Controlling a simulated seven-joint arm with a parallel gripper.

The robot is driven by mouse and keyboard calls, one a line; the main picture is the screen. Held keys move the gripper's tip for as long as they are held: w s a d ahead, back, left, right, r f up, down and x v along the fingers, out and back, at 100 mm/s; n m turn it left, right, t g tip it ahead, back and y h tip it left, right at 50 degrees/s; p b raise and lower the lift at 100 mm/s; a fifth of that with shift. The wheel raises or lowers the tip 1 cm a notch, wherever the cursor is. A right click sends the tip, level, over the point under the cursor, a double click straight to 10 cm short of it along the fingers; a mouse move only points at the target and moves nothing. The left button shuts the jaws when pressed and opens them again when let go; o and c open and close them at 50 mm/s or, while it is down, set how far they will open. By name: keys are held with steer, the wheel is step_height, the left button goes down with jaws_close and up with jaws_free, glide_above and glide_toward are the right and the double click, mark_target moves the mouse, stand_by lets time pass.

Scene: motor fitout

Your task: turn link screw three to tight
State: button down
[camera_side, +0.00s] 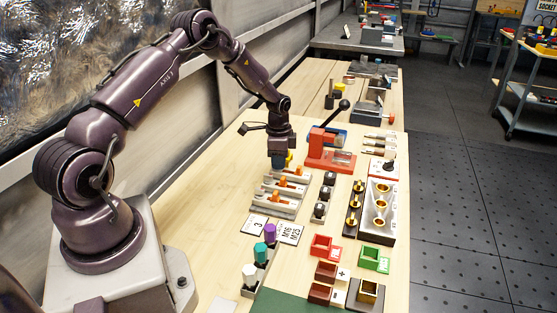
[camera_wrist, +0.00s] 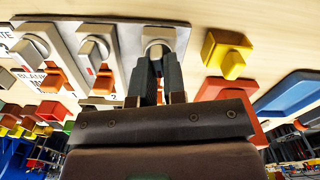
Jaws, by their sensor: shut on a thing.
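A grey link board (camera_side: 276,207) lies on the wooden bench in the side view, with orange links along it. In the wrist view the board (camera_wrist: 122,38) carries a row of round silver link screws. Two of them, the left screw (camera_wrist: 28,48) and the middle screw (camera_wrist: 93,52), stand clear, each with a red mark. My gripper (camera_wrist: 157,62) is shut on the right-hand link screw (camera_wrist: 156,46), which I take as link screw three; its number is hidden. In the side view my gripper (camera_side: 278,165) is down at the board's far end, where the arm hides the grip.
A yellow block (camera_wrist: 228,52) stands just right of the board in the wrist view. A red lever press (camera_side: 330,150) is close to my gripper's right in the side view. Black-topped parts (camera_side: 321,209) and small coloured bins (camera_side: 325,246) stand nearer the camera.

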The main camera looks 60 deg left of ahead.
steer(key=shift+s+m, duration=0.1)
steer(key=shift+m, duration=1.2)
steer(key=shift+d, duration=0.1)
steer(key=c, duration=1.2)
jaws_free()
step_height(320, 180, up, 13)
steer(key=shift+r, duration=0.1)
